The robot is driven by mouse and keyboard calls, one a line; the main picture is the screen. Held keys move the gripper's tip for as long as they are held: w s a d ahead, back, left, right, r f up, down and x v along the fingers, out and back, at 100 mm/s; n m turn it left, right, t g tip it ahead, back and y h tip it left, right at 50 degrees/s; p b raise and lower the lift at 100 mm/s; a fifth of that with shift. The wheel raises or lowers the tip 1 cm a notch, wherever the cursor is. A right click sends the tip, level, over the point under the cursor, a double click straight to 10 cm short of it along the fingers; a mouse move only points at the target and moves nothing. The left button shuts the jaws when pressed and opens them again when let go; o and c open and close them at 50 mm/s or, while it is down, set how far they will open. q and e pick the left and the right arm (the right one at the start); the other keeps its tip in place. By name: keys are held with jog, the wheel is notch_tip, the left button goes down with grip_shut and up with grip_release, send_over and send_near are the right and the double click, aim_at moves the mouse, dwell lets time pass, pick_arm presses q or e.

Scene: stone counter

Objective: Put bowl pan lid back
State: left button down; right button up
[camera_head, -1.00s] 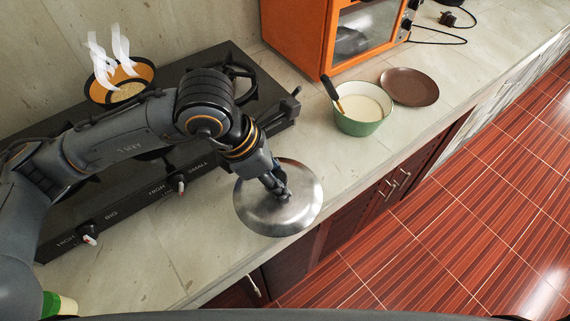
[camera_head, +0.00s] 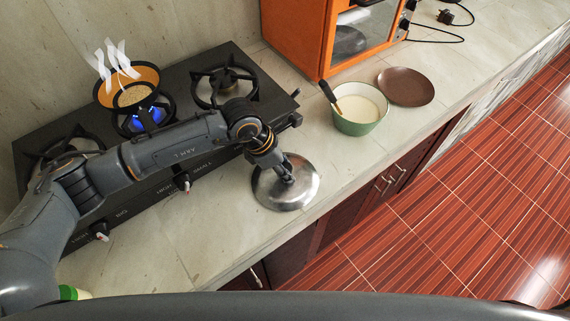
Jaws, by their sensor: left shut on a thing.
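The pan lid (camera_head: 299,191), a round shiny metal disc, shows right of the stove, at the front part of the counter. My left gripper (camera_head: 286,174) is shut on the lid's middle from above and covers part of it. Whether the lid touches the counter or hangs just above it I cannot tell. The bowl pan (camera_head: 145,76), dark outside and orange inside, stands uncovered at the back of the stove with pale food in it and steam rising. My left arm lies across the stove's front. My right gripper is not in view.
The black stove (camera_head: 205,160) has a blue flame (camera_head: 148,116) in front of the pan and an empty burner (camera_head: 225,86) to its right. A green bowl (camera_head: 360,127) with creamy liquid, a brown plate (camera_head: 406,87) and an orange oven (camera_head: 300,40) stand further right.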

pick_arm(q)
jog(key=c, duration=0.9)
grip_release()
jog(key=shift+c, duration=0.2)
jog(key=shift+r, duration=0.2)
jog(key=b+v, duration=0.3)
jog(key=v, duration=0.8)
jog(key=shift+a+r, duration=0.3)
jog(key=shift+r, duration=0.05)
jog(key=shift+s, duration=0.1)
